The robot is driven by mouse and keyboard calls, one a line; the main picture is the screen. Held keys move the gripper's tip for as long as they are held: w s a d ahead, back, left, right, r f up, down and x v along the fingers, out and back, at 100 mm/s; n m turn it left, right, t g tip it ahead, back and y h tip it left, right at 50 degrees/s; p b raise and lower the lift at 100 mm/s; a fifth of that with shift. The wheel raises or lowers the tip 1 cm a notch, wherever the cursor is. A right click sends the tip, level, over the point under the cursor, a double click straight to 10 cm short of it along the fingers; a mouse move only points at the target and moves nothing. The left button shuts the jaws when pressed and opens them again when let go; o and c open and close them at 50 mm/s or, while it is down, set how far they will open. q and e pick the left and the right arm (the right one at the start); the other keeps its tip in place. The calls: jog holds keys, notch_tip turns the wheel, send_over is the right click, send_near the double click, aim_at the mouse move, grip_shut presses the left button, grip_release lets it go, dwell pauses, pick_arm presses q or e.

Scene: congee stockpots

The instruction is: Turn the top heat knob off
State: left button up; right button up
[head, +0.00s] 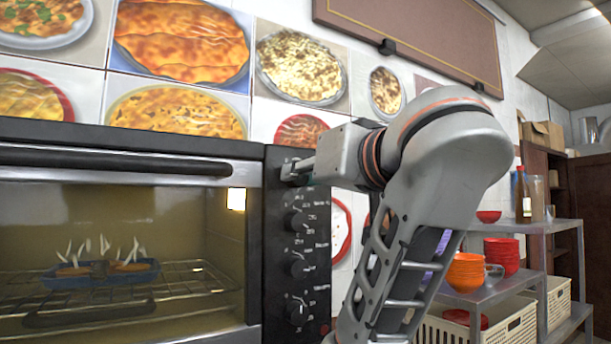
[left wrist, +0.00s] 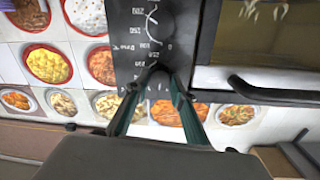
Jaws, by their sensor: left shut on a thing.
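The oven's dark control panel (head: 297,250) stands right of the glass door, with a column of black knobs. The top heat knob (head: 287,170) is at the panel's upper end, mostly hidden by my left gripper (head: 298,170). That gripper reaches in from the right side of the head view and its fingers are closed around the knob. In the left wrist view the two green-edged fingers (left wrist: 161,75) converge at the panel (left wrist: 140,40), beside a printed white dial scale. The knob's pointer is hidden, so its setting cannot be read. My right gripper is in neither view.
Lower knobs (head: 298,222) sit just below the gripper. The oven door (head: 110,240) with its long handle is to the left; a blue tray (head: 100,275) of food is inside. A metal shelf (head: 530,235) with red and orange bowls stands at the right.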

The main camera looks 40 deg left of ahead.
pick_arm(q)
jog(key=shift+r, duration=0.1)
jog(key=o, duration=1.1)
jog(key=v, duration=0.7)
jog(key=shift+s+d, duration=0.15)
jog(key=shift+d, duration=0.05)
jog(key=shift+a, duration=0.1)
